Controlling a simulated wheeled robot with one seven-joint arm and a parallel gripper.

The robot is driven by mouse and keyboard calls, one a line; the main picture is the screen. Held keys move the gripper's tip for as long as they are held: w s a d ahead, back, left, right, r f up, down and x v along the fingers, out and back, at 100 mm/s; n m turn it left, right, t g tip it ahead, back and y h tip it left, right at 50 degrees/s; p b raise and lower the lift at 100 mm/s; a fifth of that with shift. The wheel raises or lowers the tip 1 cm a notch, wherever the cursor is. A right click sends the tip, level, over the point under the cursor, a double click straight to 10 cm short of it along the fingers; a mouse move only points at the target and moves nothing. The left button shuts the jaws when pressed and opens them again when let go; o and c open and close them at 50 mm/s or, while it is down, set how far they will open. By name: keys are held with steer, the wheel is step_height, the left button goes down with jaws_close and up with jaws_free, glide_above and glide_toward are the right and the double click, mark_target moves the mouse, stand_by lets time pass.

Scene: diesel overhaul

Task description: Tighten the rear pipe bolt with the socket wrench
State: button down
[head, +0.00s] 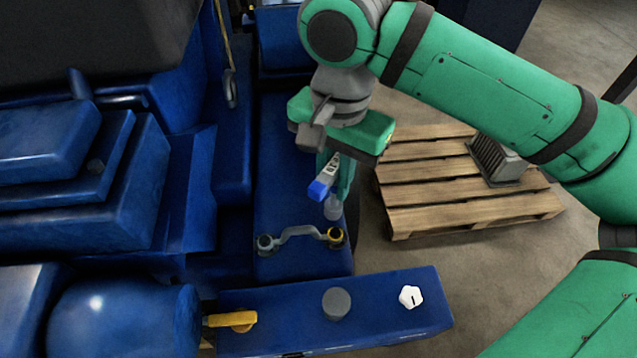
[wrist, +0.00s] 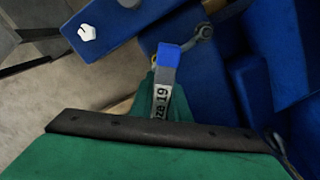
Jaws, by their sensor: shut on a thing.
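My gripper (head: 336,174) points down over the blue engine block and is shut on the socket wrench (head: 322,188). The wrench has a grey shaft and a blue end. In the wrist view the wrench (wrist: 167,62) shows a label reading "ze 19", partly hidden. A grey socket (head: 333,208) hangs below the gripper, just above the yellow-ringed pipe end (head: 335,236); I cannot tell whether they touch. The curved grey pipe (head: 300,231) runs left to a second, grey bolted end (head: 265,243). In the wrist view the yellow end is mostly hidden behind the wrench.
A blue ledge (head: 270,345) in front carries a yellow handle (head: 232,320), a grey round cap (head: 336,303) and a white knob (head: 411,297). A wooden pallet (head: 430,205) with a grey finned part (head: 497,160) lies on the floor at right. Large blue engine parts fill the left.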

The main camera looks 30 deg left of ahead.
steer(key=shift+w+d+m, duration=0.35)
steer(key=shift+w+m, duration=0.15)
steer(key=shift+m, duration=0.2)
steer(key=shift+w+f+n, duration=0.15)
steer(key=shift+n, duration=0.55)
steer(key=shift+d+n, duration=0.1)
steer(key=shift+n, duration=1)
steer(key=shift+s+a+f+n, duration=0.1)
steer(key=shift+s+a+n, duration=0.05)
steer(key=shift+n, duration=0.45)
steer(key=shift+s+a+f+n, duration=0.1)
steer(key=shift+n, duration=0.5)
steer(key=n, duration=0.5)
steer(key=shift+d+f, duration=0.2)
steer(key=shift+d, duration=0.05)
steer(key=n, duration=0.4)
steer(key=shift+w+f+n, duration=0.1)
steer(key=shift+f+n, duration=0.2)
steer(key=shift+n, duration=0.1)
steer(key=n, duration=0.5)
steer(key=shift+f, duration=0.4)
steer(key=n, duration=0.6)
steer(key=shift+w+f, duration=0.1)
steer(key=shift+f, duration=0.3)
steer(key=n, duration=0.5)
steer(key=shift+w+f+n, duration=0.1)
steer(key=shift+f+n, duration=0.25)
steer(key=shift+n, duration=0.05)
steer(key=shift+f, duration=1.65)
steer(key=shift+f, duration=0.1)
